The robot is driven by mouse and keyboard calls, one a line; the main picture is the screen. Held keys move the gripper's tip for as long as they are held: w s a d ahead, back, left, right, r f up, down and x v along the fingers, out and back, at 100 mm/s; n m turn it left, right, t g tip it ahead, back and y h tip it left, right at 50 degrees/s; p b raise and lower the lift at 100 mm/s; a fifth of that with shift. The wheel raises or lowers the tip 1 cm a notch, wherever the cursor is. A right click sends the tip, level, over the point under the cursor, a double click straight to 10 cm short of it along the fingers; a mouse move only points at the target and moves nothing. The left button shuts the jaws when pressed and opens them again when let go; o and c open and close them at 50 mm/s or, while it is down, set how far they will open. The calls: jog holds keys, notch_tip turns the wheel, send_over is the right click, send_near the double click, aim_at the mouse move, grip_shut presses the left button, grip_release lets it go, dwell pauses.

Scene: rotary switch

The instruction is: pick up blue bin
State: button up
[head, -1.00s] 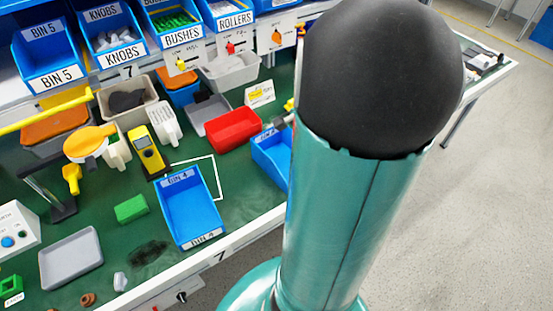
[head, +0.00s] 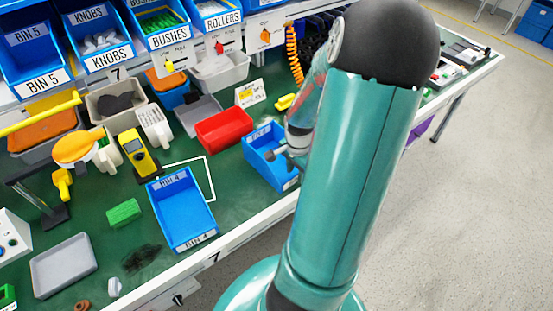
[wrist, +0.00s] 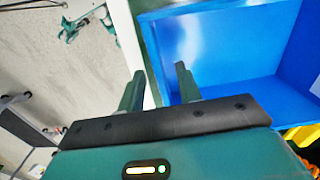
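One blue bin (head: 182,212), labelled BIN 4, sits at the table's front edge. A second blue bin (head: 258,160) stands to its right, partly behind my arm. My gripper (head: 284,152) is at this second bin's right side. In the wrist view, my gripper (wrist: 160,72) is open, with its two fingers apart. The near wall of the blue bin (wrist: 220,45) appears in line with the gap, one finger over the bin's inside and one outside. I cannot tell whether either finger touches the wall.
A red bin (head: 223,128) stands behind the second blue bin. A white outlined area (head: 208,172) lies between the blue bins. Shelf bins (head: 100,40) line the back. A green block (head: 124,212) and a grey tray (head: 63,263) are at left.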

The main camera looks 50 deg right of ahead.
jog(key=shift+f, duration=0.85)
jog(key=shift+c, duration=0.4)
grip_shut()
jog(key=shift+r, duration=0.2)
